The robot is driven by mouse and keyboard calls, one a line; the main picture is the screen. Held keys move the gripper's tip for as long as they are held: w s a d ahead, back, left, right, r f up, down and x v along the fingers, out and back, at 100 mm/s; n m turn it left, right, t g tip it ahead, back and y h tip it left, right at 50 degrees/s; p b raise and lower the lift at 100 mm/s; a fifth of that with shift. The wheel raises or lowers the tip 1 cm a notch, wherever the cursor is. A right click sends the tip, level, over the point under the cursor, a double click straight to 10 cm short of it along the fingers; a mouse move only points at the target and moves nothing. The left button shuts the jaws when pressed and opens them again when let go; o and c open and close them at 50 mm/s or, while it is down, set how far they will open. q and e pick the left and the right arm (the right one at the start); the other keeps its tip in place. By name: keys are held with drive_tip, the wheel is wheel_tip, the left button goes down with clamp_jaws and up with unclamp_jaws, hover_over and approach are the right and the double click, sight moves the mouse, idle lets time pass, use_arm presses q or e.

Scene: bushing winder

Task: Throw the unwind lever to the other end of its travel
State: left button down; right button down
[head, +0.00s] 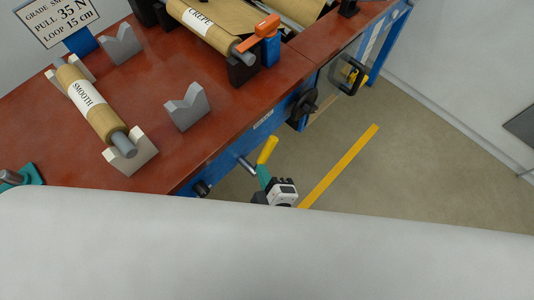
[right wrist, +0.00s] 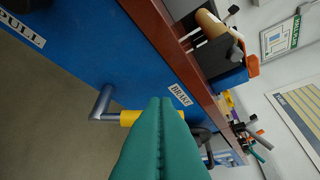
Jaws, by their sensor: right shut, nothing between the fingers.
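A lever with a yellow grip (head: 267,150) and a bent grey metal rod (head: 247,165) sticks out from the blue front of the bench. In the right wrist view its rod (right wrist: 101,103) comes out of the blue panel near a BRAKE label, and its yellow grip (right wrist: 130,118) is partly hidden behind my fingers. I cannot read a label naming it the unwind lever. My right gripper (head: 262,170) has its teal fingers shut and empty, right at the grip; I cannot tell whether they touch. The closed fingers fill the middle of the wrist view (right wrist: 165,105). My left gripper is out of view.
An orange lever (head: 259,30) stands on a blue block by the CREPE roll (head: 205,27). A black handwheel (head: 303,108) juts from the bench front. The floor in front is open.

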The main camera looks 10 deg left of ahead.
sight(268, 157)
drive_tip(key=w+f, duration=0.1)
drive_tip(key=w, duration=0.2)
drive_tip(key=w+f, duration=0.1)
drive_tip(key=w, duration=0.1)
drive_tip(key=shift+a+f+p, duration=0.15)
drive_tip(key=shift+f+p, duration=0.2)
drive_tip(key=shift+w+d+f, duration=0.25)
drive_tip(key=shift+w+f, duration=0.1)
drive_tip(key=shift+w, duration=0.05)
drive_tip(key=shift+w+d+r+p, duration=0.1)
drive_tip(key=shift+r+p, duration=0.05)
drive_tip(key=shift+p, duration=0.4)
drive_tip(key=w+d+f+m+g+y+p, duration=0.1)
drive_tip(key=w+d+f+m+g+p, duration=0.2)
drive_tip(key=p, duration=0.4)
drive_tip(key=shift+w+d+f+m+g, duration=0.35)
drive_tip(key=shift+w+f, duration=0.5)
drive_tip(key=shift+f, duration=0.15)
drive_tip(key=shift+d+f, duration=0.1)
